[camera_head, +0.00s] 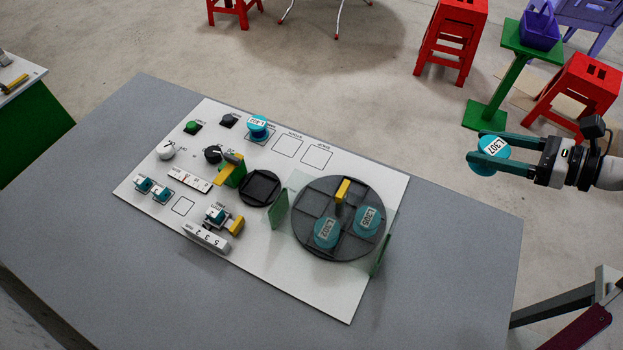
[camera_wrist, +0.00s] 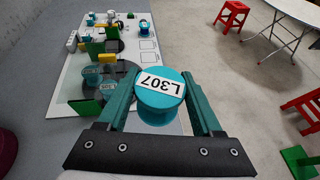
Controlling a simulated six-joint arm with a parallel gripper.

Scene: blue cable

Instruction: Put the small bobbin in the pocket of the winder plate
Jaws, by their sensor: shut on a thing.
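My gripper (camera_head: 475,146) is shut on a teal bobbin (camera_head: 491,156) with a white label reading L307. It holds the bobbin in the air beyond the table's right side; the bobbin also shows between the fingers in the wrist view (camera_wrist: 160,91). The white panel (camera_head: 300,284) lies on the table. On it, a round dark plate (camera_head: 311,195) with raised dividers carries two teal labelled bobbins (camera_head: 327,233) (camera_head: 369,220) and a yellow upright piece (camera_head: 342,190). A smaller dark round holder (camera_head: 260,188) with a square recess looks empty. Which of these is the winder plate I cannot tell.
A clear sheet with green edge pieces (camera_head: 279,209) (camera_head: 380,256) stands around the round plate. Another teal bobbin (camera_head: 258,126) sits at the panel's back edge. Knobs, switches and a green-yellow block (camera_head: 231,170) fill the panel's left half. The grey table's front (camera_head: 230,310) is bare.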

